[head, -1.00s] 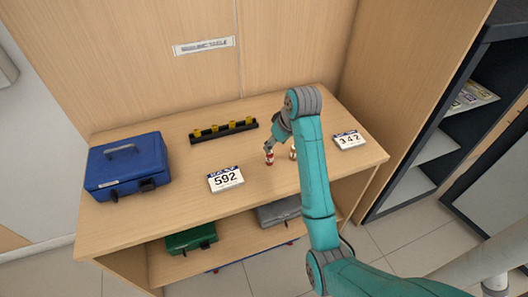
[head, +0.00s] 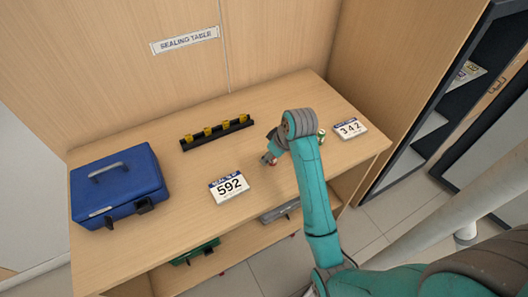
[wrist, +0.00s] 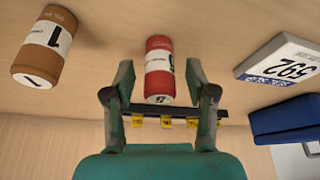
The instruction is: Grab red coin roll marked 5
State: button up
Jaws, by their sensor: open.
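A red coin roll (wrist: 159,60) with a white band stands on the table between my spread fingers in the wrist view. In the head view only a small part of the red roll (head: 268,158) shows beside my gripper (head: 273,150). In the wrist view my gripper (wrist: 158,85) is open, with a finger on each side of the roll and small gaps visible. A brown roll (wrist: 45,45) marked 1 stands to the left in the wrist view.
A 592 card (head: 229,186) and a 342 card (head: 349,128) are on the table (head: 190,215). A black rack (head: 217,133) with several yellow pieces lies at the back. A blue cash box (head: 118,185) is at the left. Another roll (head: 321,135) is mostly behind my arm.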

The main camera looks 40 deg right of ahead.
jog(key=shift+w+f, duration=0.2)
jog(key=shift+f, duration=0.25)
grip_shut()
jog(key=shift+r, duration=0.15)
